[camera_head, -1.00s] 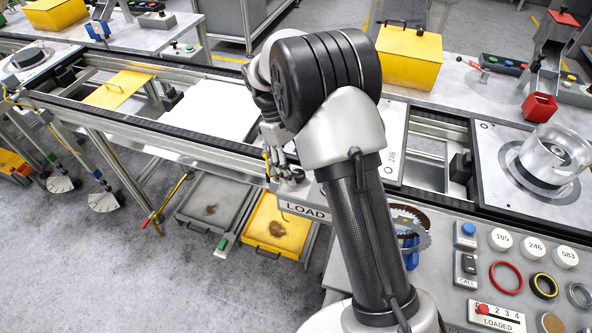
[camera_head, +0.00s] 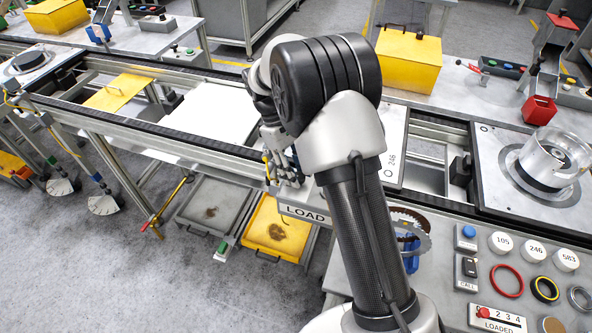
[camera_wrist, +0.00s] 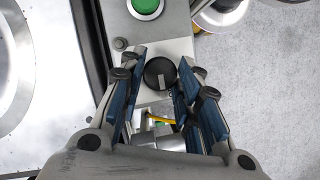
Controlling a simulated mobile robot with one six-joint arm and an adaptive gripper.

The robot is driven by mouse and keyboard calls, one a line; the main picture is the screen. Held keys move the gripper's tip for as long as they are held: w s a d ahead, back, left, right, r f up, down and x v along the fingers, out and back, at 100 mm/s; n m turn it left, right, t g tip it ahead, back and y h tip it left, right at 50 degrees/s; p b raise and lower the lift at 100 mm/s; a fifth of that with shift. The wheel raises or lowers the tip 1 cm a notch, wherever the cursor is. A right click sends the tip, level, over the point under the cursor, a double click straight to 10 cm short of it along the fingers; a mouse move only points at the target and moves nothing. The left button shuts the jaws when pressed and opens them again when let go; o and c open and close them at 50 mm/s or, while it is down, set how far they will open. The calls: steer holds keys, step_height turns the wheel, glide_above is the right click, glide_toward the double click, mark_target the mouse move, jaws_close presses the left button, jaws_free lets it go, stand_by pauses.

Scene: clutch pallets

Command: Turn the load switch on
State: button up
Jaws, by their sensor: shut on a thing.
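The load switch is a round black knob (camera_wrist: 160,73) with a pale pointer mark, on a grey box in the wrist view. My gripper (camera_wrist: 163,62) is shut on the knob, one blue-padded finger on each side. In the head view my gripper (camera_head: 284,172) is low over the box with the LOAD label (camera_head: 305,214). The knob is hidden there by my fingers and arm. The pointer mark lies on the side of the knob nearer the wrist camera's lower edge.
A green button (camera_wrist: 146,7) sits on the same box, beyond the knob. The conveyor rail (camera_head: 190,145) runs just behind the box. Yellow and grey trays (camera_head: 272,235) are below at left.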

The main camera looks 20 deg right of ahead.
steer(key=shift+m+p, duration=0.4)
steer(key=shift+p, duration=0.15)
steer(key=shift+d+r+m+g+y+p, duration=0.15)
steer(key=shift+m+g+y+p, duration=0.25)
steer(key=shift+m+p, duration=0.75)
steer(key=shift+m+y+p, duration=0.6)
steer(key=shift+m+p, duration=0.55)
steer(key=shift+p, duration=0.1)
steer(key=m+y+p, duration=0.1)
steer(key=m+p, duration=0.1)
steer(key=m, duration=0.1)
steer(key=shift+d, duration=0.2)
steer(key=shift+m+y+p, duration=0.55)
steer(key=shift+m+y, duration=0.05)
steer(key=shift+m, duration=1.1)
steer(key=shift+f, duration=0.2)
steer(key=o, duration=1.1)
steer(key=shift+c, duration=0.2)
